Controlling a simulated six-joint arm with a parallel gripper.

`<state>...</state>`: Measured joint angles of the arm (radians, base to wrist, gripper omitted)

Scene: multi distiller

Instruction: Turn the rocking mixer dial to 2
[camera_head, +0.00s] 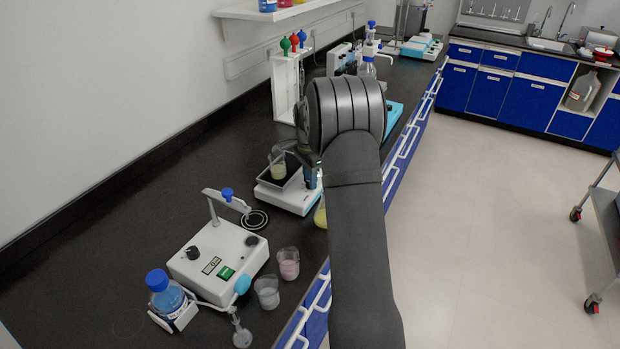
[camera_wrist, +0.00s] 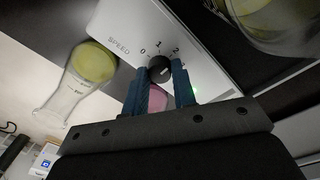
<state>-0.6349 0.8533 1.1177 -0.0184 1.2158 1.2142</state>
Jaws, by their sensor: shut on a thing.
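The rocking mixer (camera_head: 290,199) is a white box on the bench with a dark tray on top. Its front panel (camera_wrist: 118,22) fills the middle of the wrist view, with the word SPEED and the marks 0, 1 and 2 around a round black dial (camera_wrist: 160,70). My gripper (camera_wrist: 159,72) has its two blue fingers on either side of the dial and is shut on it. I cannot tell clearly which mark the dial points at. In the head view my arm hides the dial and most of my gripper.
A flask of yellow-green liquid (camera_wrist: 90,65) stands beside the mixer. A beaker of yellow liquid (camera_head: 278,171) is on the mixer's tray. A white stirrer (camera_head: 218,257) and two small beakers stand nearer on the bench. A white rack (camera_head: 284,88) stands behind.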

